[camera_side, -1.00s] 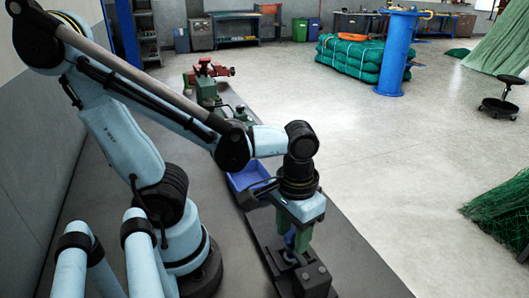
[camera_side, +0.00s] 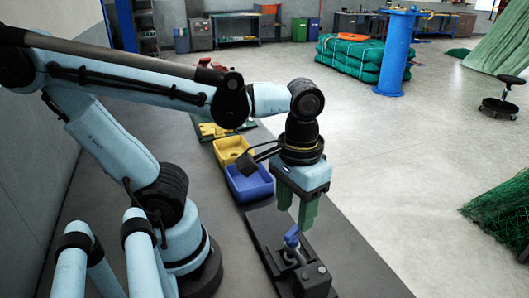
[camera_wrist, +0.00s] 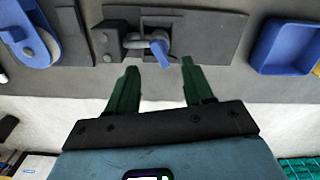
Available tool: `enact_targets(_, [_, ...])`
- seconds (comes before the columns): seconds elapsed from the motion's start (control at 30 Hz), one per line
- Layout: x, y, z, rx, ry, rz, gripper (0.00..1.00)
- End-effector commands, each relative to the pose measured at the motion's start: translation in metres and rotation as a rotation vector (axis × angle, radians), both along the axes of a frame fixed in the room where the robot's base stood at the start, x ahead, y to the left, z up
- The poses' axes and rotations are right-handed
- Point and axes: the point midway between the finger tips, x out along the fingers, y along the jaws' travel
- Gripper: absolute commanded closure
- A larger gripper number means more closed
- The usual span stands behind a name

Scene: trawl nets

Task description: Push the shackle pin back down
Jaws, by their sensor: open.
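The shackle pin (camera_side: 291,238) has a blue handle standing up from a grey shackle (camera_side: 298,258) on a dark base plate (camera_side: 265,235). In the wrist view the blue pin (camera_wrist: 161,50) sits at the right end of the grey shackle (camera_wrist: 136,40), its handle tilted toward my gripper. Whether it is fully seated cannot be told. My gripper (camera_side: 294,218) points down above the pin, with its green fingers apart and empty. In the wrist view my gripper (camera_wrist: 159,66) is open, fingertips on either side of the handle's line and apart from it.
A black block (camera_side: 314,280) stands on the plate beside the shackle. A blue bin (camera_side: 250,185) and a yellow bin (camera_side: 230,149) stand behind on the bench. In the wrist view a blue pulley (camera_wrist: 30,45) lies left of the plate.

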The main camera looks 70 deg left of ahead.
Motion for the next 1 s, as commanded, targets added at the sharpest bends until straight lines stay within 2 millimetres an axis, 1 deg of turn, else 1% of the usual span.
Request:
enact_targets(0.03, [-0.001, 0.0, 0.007, 0.0, 0.0, 0.0, 0.48])
enact_targets(0.2, [-0.001, 0.0, 0.031, 0.0, 0.0, 0.0, 0.48])
enact_targets(0.3, [0.0, 0.0, 0.042, 0.0, 0.0, 0.0, 0.48])
enact_targets(0.43, [0.0, 0.0, 0.052, 0.0, 0.0, 0.0, 0.48])
enact_targets(0.6, [-0.001, 0.0, 0.057, 0.0, 0.0, 0.0, 0.48])
enact_targets(0.87, [0.0, 0.0, 0.057, 0.0, -0.001, 0.0, 0.48])
enact_targets(0.97, [0.004, 0.002, 0.053, -0.007, -0.03, -0.009, 0.48])
enact_targets(1.0, [0.009, 0.005, 0.048, -0.013, -0.064, -0.018, 0.48])
